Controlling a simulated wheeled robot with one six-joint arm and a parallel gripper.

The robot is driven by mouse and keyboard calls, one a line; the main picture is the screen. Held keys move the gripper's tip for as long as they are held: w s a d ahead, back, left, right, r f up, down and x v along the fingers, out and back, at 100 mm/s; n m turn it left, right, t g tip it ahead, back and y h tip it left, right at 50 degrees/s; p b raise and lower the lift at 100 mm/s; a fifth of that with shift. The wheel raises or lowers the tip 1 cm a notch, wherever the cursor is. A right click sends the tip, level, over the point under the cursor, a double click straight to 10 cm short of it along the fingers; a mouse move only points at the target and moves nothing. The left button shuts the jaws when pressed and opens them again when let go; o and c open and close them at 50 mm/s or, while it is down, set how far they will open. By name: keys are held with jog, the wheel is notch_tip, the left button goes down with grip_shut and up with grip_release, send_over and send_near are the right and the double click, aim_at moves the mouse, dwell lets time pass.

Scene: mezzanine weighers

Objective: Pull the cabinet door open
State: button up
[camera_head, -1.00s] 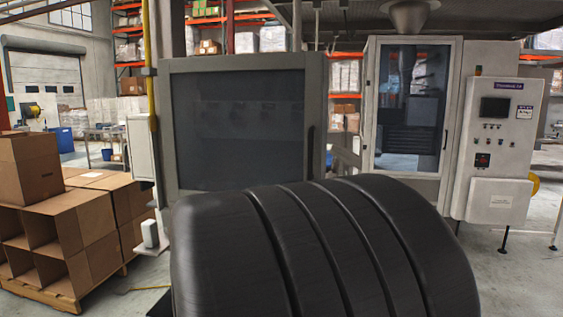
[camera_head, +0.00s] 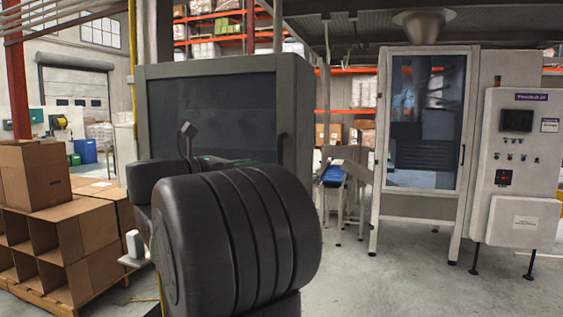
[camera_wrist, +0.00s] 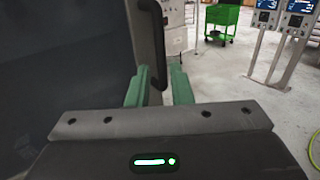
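The grey-framed cabinet door (camera_head: 215,112) with a dark panel stands upright at left centre in the head view. It looks shut. Its dark vertical handle (camera_head: 281,148) is near the door's right edge. In the wrist view the door's dark face (camera_wrist: 60,70) fills the left side, and the handle (camera_wrist: 151,45) comes down in line with the gap between my fingers. My gripper (camera_wrist: 160,78) has two green fingers standing apart. I cannot tell whether they touch the handle. In the head view my arm hides most of the gripper and the door's lower part.
Cardboard boxes (camera_head: 60,215) are stacked on a pallet at left. A glass-fronted machine (camera_head: 425,120) and a control panel (camera_head: 518,165) stand at right. The floor (camera_head: 385,275) between is clear. The wrist view shows a green cart (camera_wrist: 221,20) farther back.

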aim_at(278, 161)
jog(key=x, duration=1)
jog(key=shift+w+p, duration=0.1)
jog(key=shift+p, duration=0.3)
grip_shut()
